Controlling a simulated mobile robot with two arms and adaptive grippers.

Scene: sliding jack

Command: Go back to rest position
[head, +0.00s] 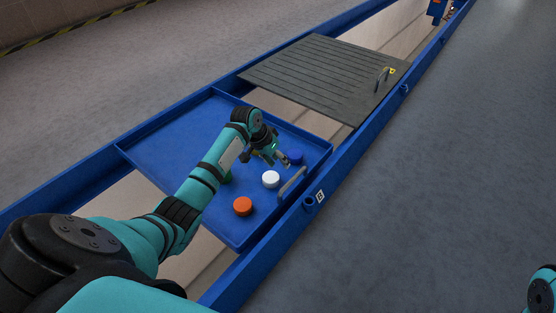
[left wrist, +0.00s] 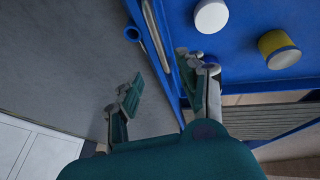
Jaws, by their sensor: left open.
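My left gripper (head: 281,157) is over the right part of the blue tray (head: 165,143), its fingers near the blue round piece (head: 295,157). In the left wrist view its two fingers (left wrist: 160,70) are spread with nothing between them, the tray's grey handle (left wrist: 155,35) showing beyond. In the head view the handle (head: 292,183) stands at the tray's right edge, apart from the fingers. My right gripper is not in view; only part of my right arm shows at the bottom right corner.
A white round piece (head: 271,179) and an orange one (head: 243,206) sit on the tray. A grey ribbed plate (head: 325,72) lies across the blue rails beyond. The floor at right is clear.

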